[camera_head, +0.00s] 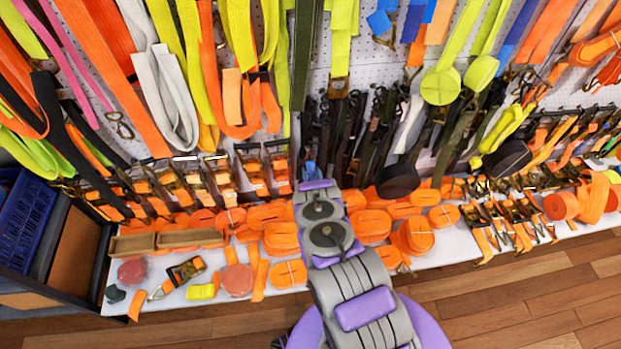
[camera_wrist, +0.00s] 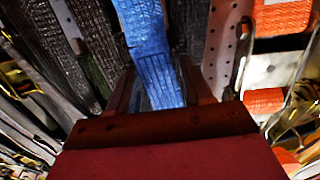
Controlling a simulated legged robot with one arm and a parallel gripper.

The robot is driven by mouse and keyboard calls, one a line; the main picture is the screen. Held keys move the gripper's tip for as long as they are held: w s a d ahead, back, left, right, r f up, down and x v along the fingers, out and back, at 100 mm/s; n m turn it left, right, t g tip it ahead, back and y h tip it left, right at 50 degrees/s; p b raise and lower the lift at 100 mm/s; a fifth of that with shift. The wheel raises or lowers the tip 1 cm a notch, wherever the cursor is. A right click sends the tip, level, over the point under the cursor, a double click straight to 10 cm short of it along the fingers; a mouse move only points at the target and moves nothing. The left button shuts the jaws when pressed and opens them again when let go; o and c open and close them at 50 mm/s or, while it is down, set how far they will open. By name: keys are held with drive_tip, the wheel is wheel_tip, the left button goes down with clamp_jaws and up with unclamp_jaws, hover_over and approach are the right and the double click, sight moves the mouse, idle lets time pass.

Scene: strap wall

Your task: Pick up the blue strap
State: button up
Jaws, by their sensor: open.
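A blue strap (camera_wrist: 145,40) hangs down in the middle of the wrist view. Its lower end lies between the two dark fingers of my gripper (camera_wrist: 158,88), which is open. I cannot tell whether either finger touches the strap. In the head view my arm reaches to the wall and hides most of the gripper. A small blue patch (camera_head: 309,169) shows just above the arm's end; it may be the same strap.
Dark straps (camera_wrist: 75,45) hang left of the blue one, and orange straps with metal buckles (camera_wrist: 275,60) are close on the right. A white shelf (camera_head: 455,245) below the pegboard holds several orange rolls (camera_head: 282,240). A blue crate (camera_head: 25,225) stands at left. Wooden floor is clear in front.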

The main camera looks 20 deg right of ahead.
drive_tip(key=shift+a+r, duration=0.15)
drive_tip(key=shift+a, duration=0.55)
drive_tip(key=shift+c, duration=0.7)
drive_tip(key=shift+a, duration=0.25)
drive_tip(key=c, duration=0.3)
drive_tip(key=shift+s+d, duration=0.1)
drive_tip(key=shift+d, duration=0.55)
drive_tip(key=c, duration=0.5)
